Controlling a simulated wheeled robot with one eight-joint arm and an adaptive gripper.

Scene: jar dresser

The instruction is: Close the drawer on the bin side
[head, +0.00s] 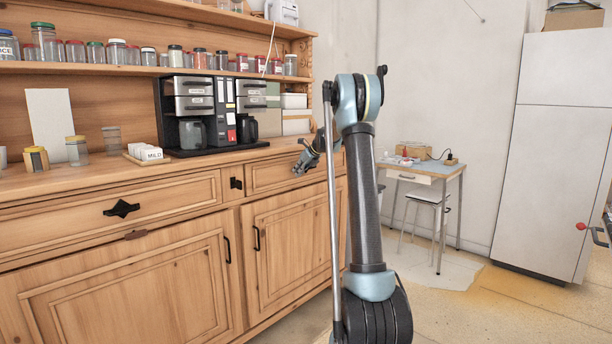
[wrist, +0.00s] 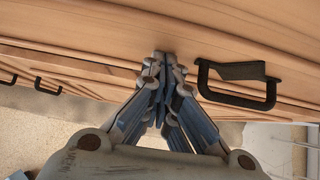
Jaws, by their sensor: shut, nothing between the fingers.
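The wooden dresser has a left drawer (head: 60,222) with a black handle (head: 121,209) and a right drawer (head: 262,180), partly behind my arm. I cannot tell from this angle whether the right drawer front stands out from the dresser. My gripper (head: 300,169) is in front of the right drawer. In the wrist view my gripper (wrist: 164,62) is shut and empty, its tips at or very near a wooden front (wrist: 110,62). A black handle (wrist: 238,88) is just right of the tips there. No bin can be made out clearly.
A coffee machine (head: 190,112) and several jars stand on the dresser top. Cupboard doors (head: 135,290) lie below the drawers. A small table (head: 425,169) with a stool (head: 428,197) and a white fridge (head: 560,150) are at right. The floor (head: 520,315) at lower right is clear.

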